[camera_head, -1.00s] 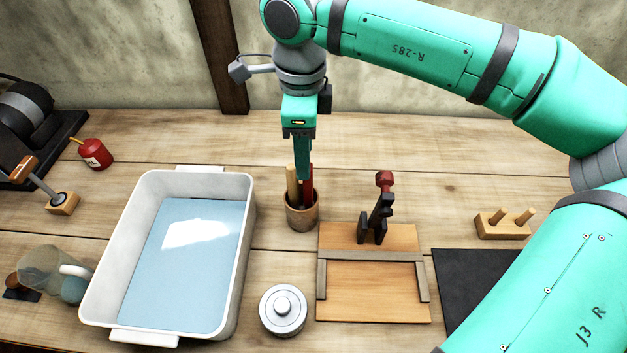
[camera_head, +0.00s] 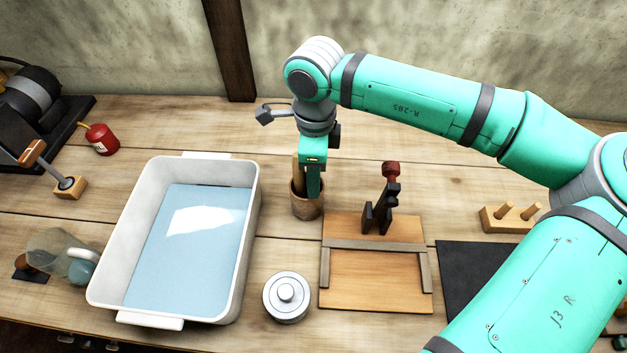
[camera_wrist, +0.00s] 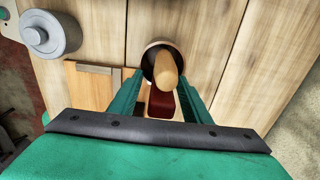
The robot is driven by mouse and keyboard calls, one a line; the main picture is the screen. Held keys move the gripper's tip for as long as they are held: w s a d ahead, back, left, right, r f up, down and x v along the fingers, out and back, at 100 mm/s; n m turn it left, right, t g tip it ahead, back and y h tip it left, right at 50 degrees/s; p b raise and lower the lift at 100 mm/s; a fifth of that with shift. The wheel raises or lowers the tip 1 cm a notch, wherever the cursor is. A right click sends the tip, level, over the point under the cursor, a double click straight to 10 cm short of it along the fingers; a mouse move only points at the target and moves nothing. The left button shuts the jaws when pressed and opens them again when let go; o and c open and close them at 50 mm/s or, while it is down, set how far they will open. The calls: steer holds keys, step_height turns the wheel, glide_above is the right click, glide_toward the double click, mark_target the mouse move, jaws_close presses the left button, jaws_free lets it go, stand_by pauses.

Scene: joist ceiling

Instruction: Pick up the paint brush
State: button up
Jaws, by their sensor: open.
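A brown cup (camera_head: 307,208) stands on the bench to the right of the white tray. A light wooden handle (camera_head: 297,174) sticks up from it, and it also shows in the wrist view (camera_wrist: 167,72). A red handle (camera_wrist: 161,104) stands close to it in the wrist view. I cannot tell which one belongs to the paint brush; any bristles are hidden. My gripper (camera_head: 314,190) points down over the cup. In the wrist view its open fingers (camera_wrist: 162,97) stand either side of the handles, with no clear grip on either.
The white tray (camera_head: 251,235) with pale blue liquid is left of the cup. A wooden board (camera_head: 375,285) with a dark, red-topped clamp (camera_head: 382,205) is at right. A round metal tin (camera_head: 286,297) stands in front. A wooden peg block (camera_head: 508,220) is farther right.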

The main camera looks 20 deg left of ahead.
steer(key=shift+a, duration=0.1)
jaws_close()
steer(key=shift+r, duration=0.1)
